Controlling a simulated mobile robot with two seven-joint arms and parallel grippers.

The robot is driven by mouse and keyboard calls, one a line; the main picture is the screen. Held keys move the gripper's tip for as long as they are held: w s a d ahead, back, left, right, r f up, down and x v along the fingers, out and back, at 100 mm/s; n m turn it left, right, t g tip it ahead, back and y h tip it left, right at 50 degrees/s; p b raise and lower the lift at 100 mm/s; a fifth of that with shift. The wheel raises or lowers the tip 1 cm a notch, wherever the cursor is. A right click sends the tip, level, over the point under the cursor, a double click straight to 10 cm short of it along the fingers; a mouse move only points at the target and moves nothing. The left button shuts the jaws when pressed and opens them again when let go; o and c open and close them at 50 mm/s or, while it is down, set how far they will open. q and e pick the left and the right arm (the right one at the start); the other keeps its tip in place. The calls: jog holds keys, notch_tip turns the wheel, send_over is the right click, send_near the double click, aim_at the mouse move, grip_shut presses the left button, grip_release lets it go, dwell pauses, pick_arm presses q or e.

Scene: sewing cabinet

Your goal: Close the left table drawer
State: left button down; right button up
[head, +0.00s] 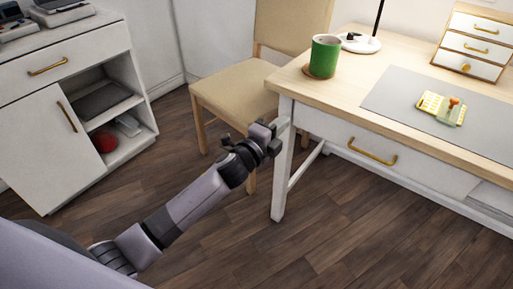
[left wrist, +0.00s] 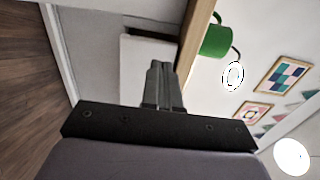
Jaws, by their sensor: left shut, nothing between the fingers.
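The white table (head: 282,180) has a light wood top. Its left drawer (head: 330,130) has a white front and a brass handle (head: 372,152). The drawer front looks nearly flush under the top; I cannot tell how far it stands out. My left gripper (head: 282,125) is at the table's front left corner, left of the drawer front and handle. In the left wrist view my left gripper (left wrist: 160,80) has its fingers together and empty, in front of a pale panel and beside the wood edge. Contact cannot be told. My right gripper is not in view.
A chair (head: 235,90) stands left of the table. A green mug (head: 324,56) is near the top's left end. A grey mat (head: 395,95), a small drawer box (head: 475,45) and a lamp base (head: 360,43) are also on it. A white cabinet (head: 50,130) is at left.

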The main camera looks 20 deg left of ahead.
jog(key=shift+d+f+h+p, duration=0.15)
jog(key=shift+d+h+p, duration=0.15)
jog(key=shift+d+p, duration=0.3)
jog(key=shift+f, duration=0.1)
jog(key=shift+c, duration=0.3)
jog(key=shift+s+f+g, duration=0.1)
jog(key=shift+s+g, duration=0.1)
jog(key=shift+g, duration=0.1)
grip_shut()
pick_arm(q)
jog(key=v, duration=0.8)
jog(key=shift+s+a, duration=0.2)
jog(key=shift+s, duration=0.05)
